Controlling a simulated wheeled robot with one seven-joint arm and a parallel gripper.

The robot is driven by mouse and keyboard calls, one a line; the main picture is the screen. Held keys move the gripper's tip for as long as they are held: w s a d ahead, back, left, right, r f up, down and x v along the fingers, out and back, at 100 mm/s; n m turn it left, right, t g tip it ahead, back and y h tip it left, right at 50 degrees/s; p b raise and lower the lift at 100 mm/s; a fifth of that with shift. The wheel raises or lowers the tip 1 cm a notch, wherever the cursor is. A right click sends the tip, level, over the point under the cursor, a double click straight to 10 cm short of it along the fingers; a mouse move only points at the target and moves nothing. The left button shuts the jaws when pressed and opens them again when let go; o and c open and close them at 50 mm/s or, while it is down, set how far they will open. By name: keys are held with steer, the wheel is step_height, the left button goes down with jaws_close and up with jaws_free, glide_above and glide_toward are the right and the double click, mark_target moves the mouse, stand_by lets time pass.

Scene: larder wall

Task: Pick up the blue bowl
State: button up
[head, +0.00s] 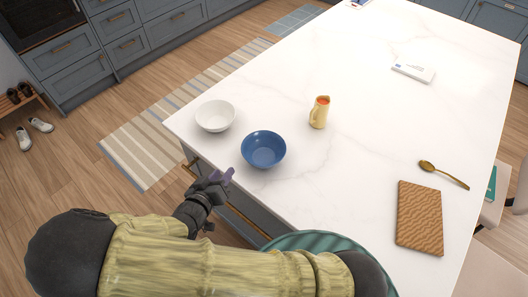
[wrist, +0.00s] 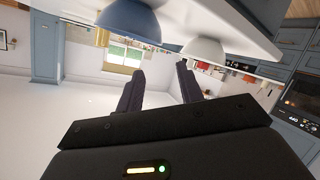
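The blue bowl (head: 263,150) stands upright on the white marble counter (head: 370,130), near its left edge. It also shows at the top of the wrist view (wrist: 128,20), which looks upside down. My gripper (head: 226,177) is at the counter's edge, just left of and below the bowl in the head view, and appears apart from it. In the wrist view my gripper's dark fingers (wrist: 158,84) are spread, with nothing between them.
A white bowl (head: 215,116) stands close by, up and left of the blue one. The counter's middle is clear.

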steer(key=p, duration=0.2)
glide_toward(242, 148)
steer(key=x, duration=0.5)
steer(key=shift+w+f, duration=0.1)
steer(key=shift+f, duration=0.1)
steer(key=p+x, duration=0.1)
steer(key=x, duration=0.1)
steer(key=p+x, duration=0.2)
steer(key=shift+w+d+r, duration=0.1)
steer(key=shift+w+d, duration=0.15)
steer(key=shift+w, duration=0.1)
steer(key=shift+w+f, duration=0.2)
jaws_close()
